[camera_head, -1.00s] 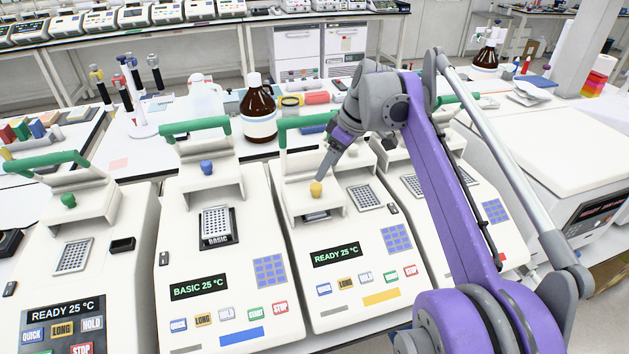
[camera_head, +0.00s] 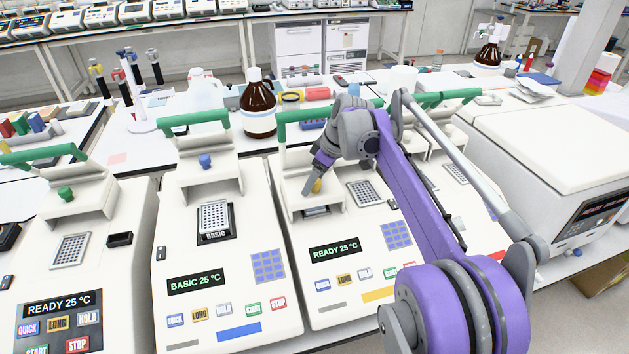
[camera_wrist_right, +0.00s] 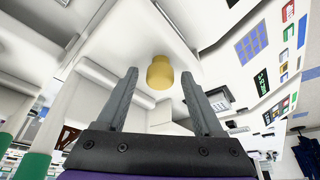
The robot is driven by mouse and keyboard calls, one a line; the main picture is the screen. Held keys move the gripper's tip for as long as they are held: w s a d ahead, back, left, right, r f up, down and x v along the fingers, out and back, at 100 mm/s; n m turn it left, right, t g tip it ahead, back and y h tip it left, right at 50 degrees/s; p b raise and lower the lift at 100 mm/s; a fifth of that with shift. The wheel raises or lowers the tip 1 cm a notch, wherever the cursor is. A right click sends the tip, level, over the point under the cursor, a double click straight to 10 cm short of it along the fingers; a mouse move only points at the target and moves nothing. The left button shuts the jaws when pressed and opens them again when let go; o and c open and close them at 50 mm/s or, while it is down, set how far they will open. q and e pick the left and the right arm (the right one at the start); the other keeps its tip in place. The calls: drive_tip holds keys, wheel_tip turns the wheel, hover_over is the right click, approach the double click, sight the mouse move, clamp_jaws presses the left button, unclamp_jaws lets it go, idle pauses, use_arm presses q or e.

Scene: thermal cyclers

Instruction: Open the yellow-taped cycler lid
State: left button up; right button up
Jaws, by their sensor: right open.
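The yellow-taped cycler (camera_head: 330,284) stands right of centre in the head view, with a yellow tape strip (camera_head: 378,295) on its front and a display reading READY 25 °C. Its yellow knob (camera_head: 317,187) is on the lid part, below the green handle bar (camera_head: 300,114). My right gripper (camera_head: 308,188) is at this knob and partly hides it. In the right wrist view the open gripper (camera_wrist_right: 160,76) has the yellow knob (camera_wrist_right: 160,73) centred between its fingertips, with gaps on both sides. Contact is not visible. My left gripper is not in view.
A blue-taped cycler (camera_head: 215,300) with a blue knob stands close on the left, and one with a green knob (camera_head: 65,194) farther left. Another cycler is partly behind my right arm. A brown bottle (camera_head: 258,108) stands behind. A large white machine (camera_head: 550,150) is at right.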

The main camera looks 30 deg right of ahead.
clamp_jaws()
idle(0.4)
idle(1.1)
